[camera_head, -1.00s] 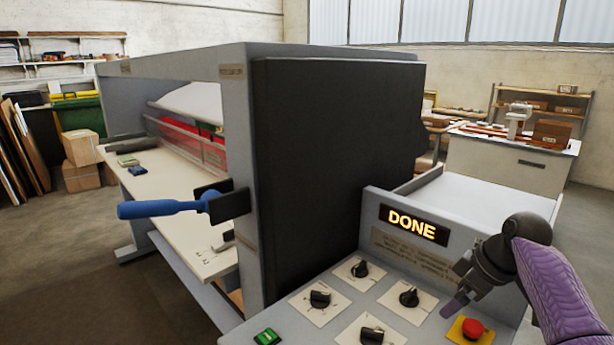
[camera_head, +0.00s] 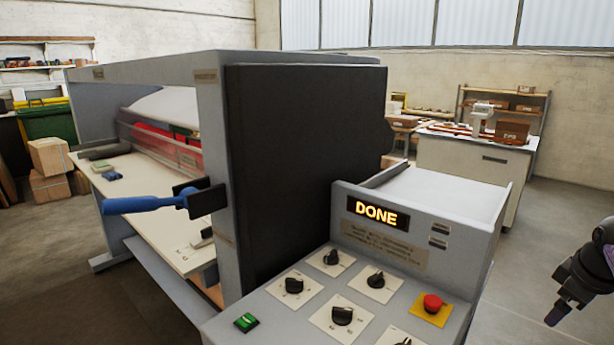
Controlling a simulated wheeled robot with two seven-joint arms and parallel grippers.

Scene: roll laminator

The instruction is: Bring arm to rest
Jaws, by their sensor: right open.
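My right gripper (camera_head: 566,307) is at the right edge, over open floor to the right of the control panel (camera_head: 383,285), touching nothing that I can see. It points down and to the left and holds nothing visible. Most of my right arm is outside the picture. My left gripper is not in view. The roll laminator (camera_head: 221,160) stands in the middle, with a dark side cover (camera_head: 304,165) and a blue-handled lever (camera_head: 150,204) on its left. A lit display (camera_head: 377,213) reads DONE.
The panel carries several black knobs (camera_head: 342,316), a red button (camera_head: 432,303) on yellow, and a green switch (camera_head: 246,322). A white-topped bench (camera_head: 470,170) stands behind at the right. Cardboard boxes (camera_head: 50,160) stand at the far left. The floor at the right is clear.

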